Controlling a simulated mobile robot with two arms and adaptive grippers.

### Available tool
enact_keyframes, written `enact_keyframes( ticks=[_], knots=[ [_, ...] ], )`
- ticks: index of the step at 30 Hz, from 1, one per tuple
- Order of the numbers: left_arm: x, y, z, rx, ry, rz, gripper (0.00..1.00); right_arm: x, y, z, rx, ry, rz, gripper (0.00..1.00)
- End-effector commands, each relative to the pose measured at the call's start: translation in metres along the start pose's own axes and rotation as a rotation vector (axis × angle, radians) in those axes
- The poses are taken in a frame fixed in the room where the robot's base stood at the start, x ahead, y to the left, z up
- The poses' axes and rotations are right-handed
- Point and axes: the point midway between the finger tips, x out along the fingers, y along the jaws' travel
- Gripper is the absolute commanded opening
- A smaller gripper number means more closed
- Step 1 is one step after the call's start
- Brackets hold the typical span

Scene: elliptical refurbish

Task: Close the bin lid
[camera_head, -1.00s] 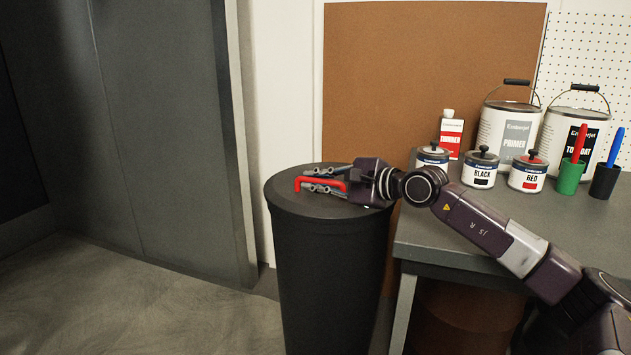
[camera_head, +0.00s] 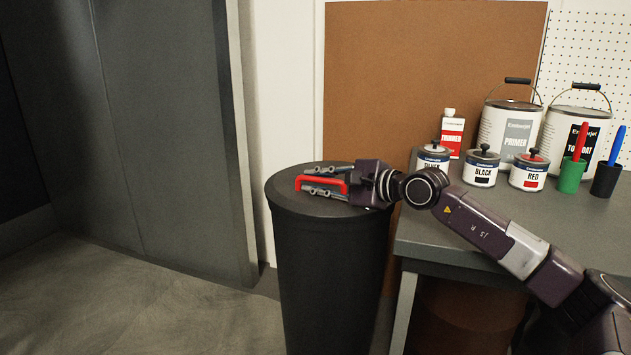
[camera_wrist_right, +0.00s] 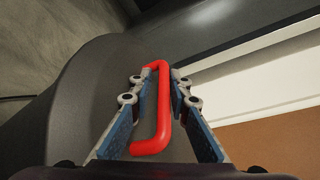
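The black round bin (camera_head: 330,275) stands left of the workbench. Its dark lid (camera_head: 312,209) lies flat across the top, with no gap visible at the rim. A red bar handle (camera_head: 300,184) is on the lid; it also shows in the right wrist view (camera_wrist_right: 163,105). My right gripper (camera_head: 312,180) is low over the lid, coming in from the right. In the wrist view its fingers (camera_wrist_right: 158,88) are apart, one on each side of the handle, with space visible between. Whether the fingers touch the lid is unclear. My left gripper is out of view.
The grey workbench (camera_head: 415,242) is right of the bin, under my right arm. It holds paint cans, including a primer can (camera_head: 510,132), a thinner bottle (camera_head: 452,138) and brushes in cups. A grey door (camera_head: 165,120) and open floor (camera_head: 130,310) are left.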

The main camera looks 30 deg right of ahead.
Motion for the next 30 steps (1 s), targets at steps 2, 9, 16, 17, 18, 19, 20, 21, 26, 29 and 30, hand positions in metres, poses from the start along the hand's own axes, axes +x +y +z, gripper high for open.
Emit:
enact_keyframes(
  ticks=[2, 9, 16, 17, 18, 19, 20, 21, 26, 29, 30],
  knots=[
    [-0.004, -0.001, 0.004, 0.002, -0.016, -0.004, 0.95, 0.000, 0.002, -0.001, 0.001, 0.002, 0.004, 0.17],
    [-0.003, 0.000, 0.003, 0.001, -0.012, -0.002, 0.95, -0.019, 0.002, -0.003, -0.002, 0.007, 0.004, 0.17],
    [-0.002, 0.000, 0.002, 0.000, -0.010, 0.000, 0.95, -0.048, 0.002, -0.003, -0.005, 0.008, 0.005, 0.17],
    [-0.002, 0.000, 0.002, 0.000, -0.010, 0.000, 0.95, -0.051, 0.002, -0.002, -0.004, 0.008, 0.006, 0.17],
    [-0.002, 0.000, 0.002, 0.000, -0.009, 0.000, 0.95, -0.052, 0.001, 0.001, -0.006, -0.001, 0.005, 0.17],
    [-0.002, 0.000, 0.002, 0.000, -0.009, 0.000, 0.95, -0.054, 0.001, 0.002, -0.006, -0.003, 0.006, 0.17],
    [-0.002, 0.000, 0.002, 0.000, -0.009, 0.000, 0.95, -0.056, 0.001, 0.002, -0.007, -0.006, 0.007, 0.17],
    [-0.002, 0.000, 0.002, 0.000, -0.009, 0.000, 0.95, -0.059, 0.001, 0.003, -0.007, -0.007, 0.008, 0.17],
    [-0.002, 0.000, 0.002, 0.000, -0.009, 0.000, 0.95, -0.070, 0.001, 0.001, -0.005, -0.002, 0.004, 0.17],
    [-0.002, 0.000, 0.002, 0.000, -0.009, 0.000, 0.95, -0.078, -0.002, 0.001, -0.005, 0.001, -0.001, 0.17],
    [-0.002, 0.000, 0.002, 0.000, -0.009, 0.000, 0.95, -0.081, -0.002, 0.002, -0.005, -0.001, -0.001, 0.17]
  ],
)
